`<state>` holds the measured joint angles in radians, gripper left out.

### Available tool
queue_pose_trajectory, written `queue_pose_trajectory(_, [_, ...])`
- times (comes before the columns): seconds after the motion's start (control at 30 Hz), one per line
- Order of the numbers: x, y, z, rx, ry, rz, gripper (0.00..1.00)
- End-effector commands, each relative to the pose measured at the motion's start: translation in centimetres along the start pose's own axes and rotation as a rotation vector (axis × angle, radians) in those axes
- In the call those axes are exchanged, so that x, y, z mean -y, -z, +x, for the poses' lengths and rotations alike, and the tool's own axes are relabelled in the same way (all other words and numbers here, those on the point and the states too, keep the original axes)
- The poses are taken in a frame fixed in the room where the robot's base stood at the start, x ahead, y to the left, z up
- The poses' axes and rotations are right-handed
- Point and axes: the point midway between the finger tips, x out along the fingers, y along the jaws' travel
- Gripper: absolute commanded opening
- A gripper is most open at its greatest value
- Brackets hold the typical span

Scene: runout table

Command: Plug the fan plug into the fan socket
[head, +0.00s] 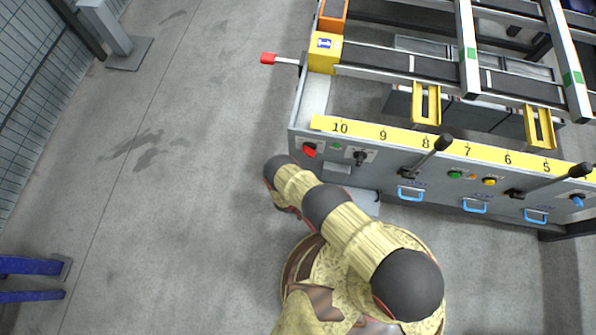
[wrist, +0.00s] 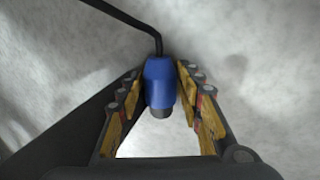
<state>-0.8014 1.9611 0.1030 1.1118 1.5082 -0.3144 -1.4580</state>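The fan plug (wrist: 160,85) shows in the wrist view as a blue body with a dark grey nose towards the bottom of the picture. A black cable runs from its top end up and left. My gripper (wrist: 161,75) has its yellow-padded fingers close against both sides of the plug, with no clear gap. In the head view my gripper and the plug are hidden behind my arm, left of the machine's front panel. I cannot identify the fan socket for certain. A small blue fitting (head: 577,201) is at the panel's right end.
The grey front panel (head: 400,172) carries a red switch (head: 309,150), black levers (head: 443,142), green and yellow buttons and blue handles (head: 410,194). A red-tipped lever (head: 268,58) juts left from the table. The floor (head: 160,200) at left is mostly clear. Blue legs (head: 30,266) stand lower left.

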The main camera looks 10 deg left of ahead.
Motion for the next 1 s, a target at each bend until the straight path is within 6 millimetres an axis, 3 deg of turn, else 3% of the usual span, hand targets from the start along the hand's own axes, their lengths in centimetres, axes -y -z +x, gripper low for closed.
queue_pose_trajectory(0.6, [-0.01,-0.05,-0.01,0.001,0.000,0.000,0.01])
queue_pose_trajectory(1.0, [-0.27,-0.08,-0.82,0.001,0.000,0.001,0.00])
